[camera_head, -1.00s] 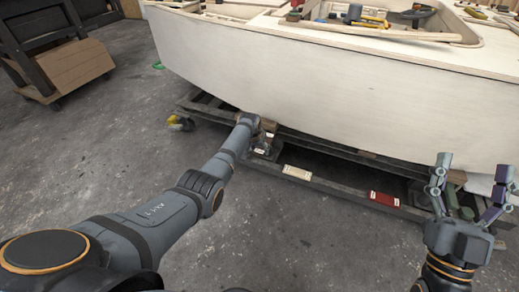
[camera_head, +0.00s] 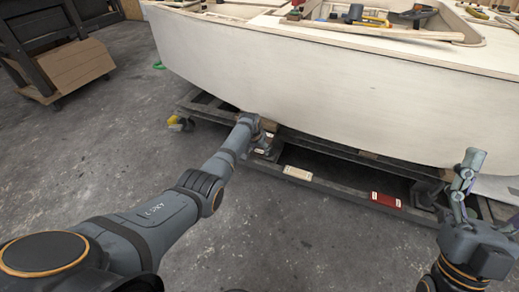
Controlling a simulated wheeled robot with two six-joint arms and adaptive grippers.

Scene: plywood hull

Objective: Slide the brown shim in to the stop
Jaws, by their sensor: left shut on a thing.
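My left arm reaches in from the left, and my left gripper (camera_head: 263,143) is low at the cradle's edge under the white hull (camera_head: 330,95). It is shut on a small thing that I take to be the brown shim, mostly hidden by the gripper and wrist. How far the shim sits in, and the stop itself, I cannot make out. My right gripper (camera_head: 466,178) is at the right edge, turned side-on, fingers pointing up, apart from the cradle; its fingers overlap in this view and hold nothing that I can see.
The dark cradle (camera_head: 335,188) runs under the hull, with a beige plate (camera_head: 298,173) and a red plate (camera_head: 386,199) on its near rail. A yellow caster (camera_head: 178,122) is at its left end. Tools lie on the deck. The concrete floor in front is clear.

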